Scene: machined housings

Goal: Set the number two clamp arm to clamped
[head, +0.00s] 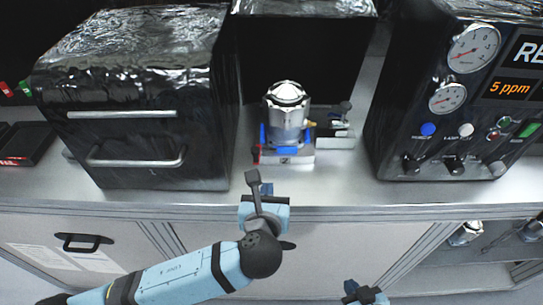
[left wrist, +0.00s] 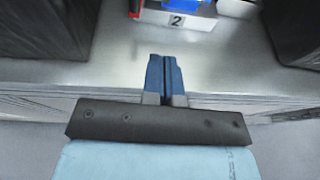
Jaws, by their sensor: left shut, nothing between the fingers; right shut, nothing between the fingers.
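A clamping fixture stands on the bench, with a pale base block (head: 298,157) that carries a plate marked "2" (head: 285,160). The same number plate shows at the top of the left wrist view (left wrist: 176,20). A silver machined housing (head: 287,112) stands upright on the fixture, with a blue part (head: 262,135) at its left and another blue part (head: 307,135) at its right. I cannot tell the clamp arm's position. My left gripper (head: 266,188) is shut and empty before the bench edge, apart from the fixture; its blue fingers (left wrist: 164,75) touch. My right gripper (head: 365,292) is shut at the bottom.
A black oven-like box (head: 135,125) with metal handles stands left of the fixture. A black gauge panel (head: 400,120) stands at the right. A small second fixture (head: 340,130) sits behind, to the right. Bare bench (head: 340,185) lies to the fixture's right.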

